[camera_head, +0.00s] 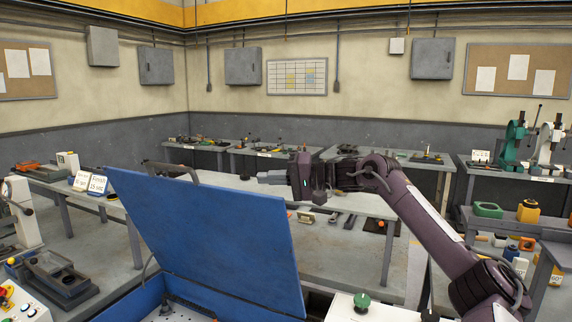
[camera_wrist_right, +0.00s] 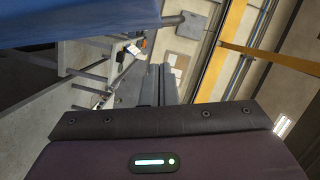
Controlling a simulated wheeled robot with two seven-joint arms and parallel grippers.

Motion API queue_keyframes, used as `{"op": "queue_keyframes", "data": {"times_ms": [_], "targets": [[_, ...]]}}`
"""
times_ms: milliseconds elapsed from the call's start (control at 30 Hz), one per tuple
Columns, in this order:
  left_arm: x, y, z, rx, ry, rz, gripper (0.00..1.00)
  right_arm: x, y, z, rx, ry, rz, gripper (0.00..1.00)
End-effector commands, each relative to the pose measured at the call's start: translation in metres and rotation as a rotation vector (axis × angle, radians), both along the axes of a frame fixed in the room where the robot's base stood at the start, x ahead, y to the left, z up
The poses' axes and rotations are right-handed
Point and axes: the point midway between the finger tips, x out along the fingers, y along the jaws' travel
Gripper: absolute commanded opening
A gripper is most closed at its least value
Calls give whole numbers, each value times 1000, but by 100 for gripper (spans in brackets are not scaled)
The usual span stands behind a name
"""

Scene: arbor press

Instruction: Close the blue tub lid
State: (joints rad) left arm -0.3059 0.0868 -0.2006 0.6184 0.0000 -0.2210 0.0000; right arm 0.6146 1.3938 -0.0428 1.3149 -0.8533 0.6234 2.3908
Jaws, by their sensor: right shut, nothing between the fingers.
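The blue tub lid (camera_head: 205,225) stands raised and tilted in the head view, its broad flat face showing. The blue tub (camera_head: 135,299) is below it, only partly in view, with a grey interior at the bottom edge. A dark curved handle (camera_head: 170,168) shows at the lid's upper left edge. My right gripper (camera_head: 264,178) is shut and empty, pointing left, just above the lid's upper right corner in the picture; no contact can be seen. In the right wrist view the shut fingers (camera_wrist_right: 159,85) show, with the blue lid (camera_wrist_right: 80,18) at upper left. My left gripper is out of view.
A long grey workbench (camera_head: 340,203) stands behind the lid. A white box with a green knob (camera_head: 361,301) is at the bottom, right of the tub. A control panel (camera_head: 18,302) with buttons is at lower left. Shelves with several parts stand at right.

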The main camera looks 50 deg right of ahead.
Motion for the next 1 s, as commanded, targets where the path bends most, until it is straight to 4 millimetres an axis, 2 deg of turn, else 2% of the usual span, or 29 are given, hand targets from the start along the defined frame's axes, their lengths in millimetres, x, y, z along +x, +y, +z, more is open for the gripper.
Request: {"op": "queue_keyframes", "data": {"times_ms": [33, 167, 533, 1000], "targets": [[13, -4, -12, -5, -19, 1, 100, -3, 4, -8, -2, -3, 2, 0], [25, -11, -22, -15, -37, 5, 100, -7, 14, -13, -2, -2, 2, 0], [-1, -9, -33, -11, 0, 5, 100, -13, 32, -15, -2, -3, 0, 0], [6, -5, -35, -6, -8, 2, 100, -14, 35, -16, -15, -8, 0, 0]]}}
